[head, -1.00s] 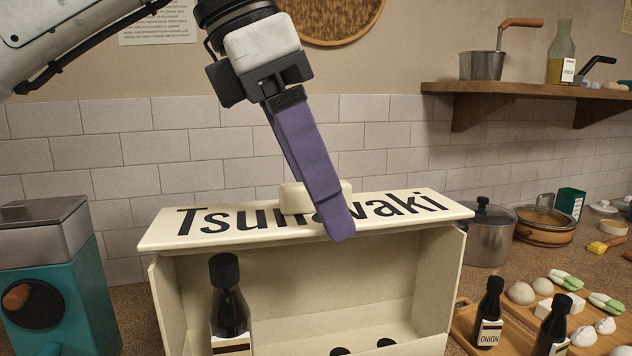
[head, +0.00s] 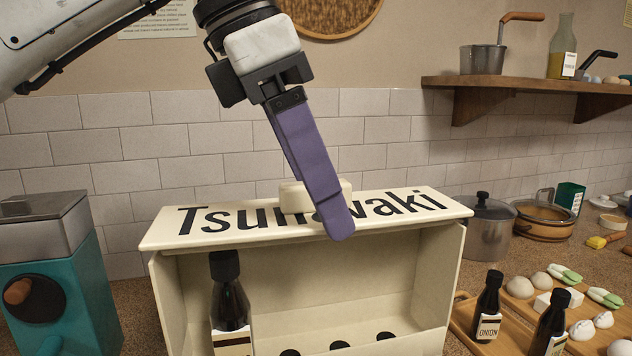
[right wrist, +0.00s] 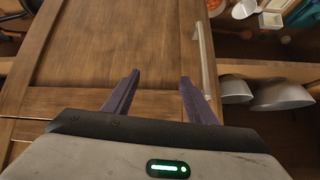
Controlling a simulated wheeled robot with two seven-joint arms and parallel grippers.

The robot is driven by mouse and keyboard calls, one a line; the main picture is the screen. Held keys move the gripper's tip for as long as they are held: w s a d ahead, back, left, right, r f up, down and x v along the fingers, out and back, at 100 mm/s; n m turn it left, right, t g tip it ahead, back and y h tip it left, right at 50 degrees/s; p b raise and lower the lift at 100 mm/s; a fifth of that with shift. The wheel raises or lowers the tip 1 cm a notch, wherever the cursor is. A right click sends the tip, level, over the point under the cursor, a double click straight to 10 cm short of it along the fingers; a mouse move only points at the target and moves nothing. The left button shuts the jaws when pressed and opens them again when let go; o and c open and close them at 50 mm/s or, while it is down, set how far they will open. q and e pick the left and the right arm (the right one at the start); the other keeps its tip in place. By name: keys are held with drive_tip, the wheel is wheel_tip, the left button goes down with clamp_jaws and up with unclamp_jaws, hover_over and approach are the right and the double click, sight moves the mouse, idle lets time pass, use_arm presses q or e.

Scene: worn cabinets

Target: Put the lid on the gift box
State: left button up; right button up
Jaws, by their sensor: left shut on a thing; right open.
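I cannot tell whether the lid touches the rim all along. My left gripper (head: 338,228) is shut on the lid's handle; its purple fingers slant down across the lid and hide part of the handle and lettering. In the right wrist view my right gripper (right wrist: 158,100) is open and empty before a wooden cabinet door.
A teal grinder (head: 62,300) stands at the left. A steel pot (head: 488,228) is behind the box on the right. A wooden board (head: 465,325) with bottles and food lies at the right. A metal handle (right wrist: 205,60) is close to my right gripper.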

use_arm(q)
drive_tip(key=shift+f+b, duration=0.35)
drive_tip(key=shift+f, duration=0.25)
drive_tip(key=o, duration=1.2)
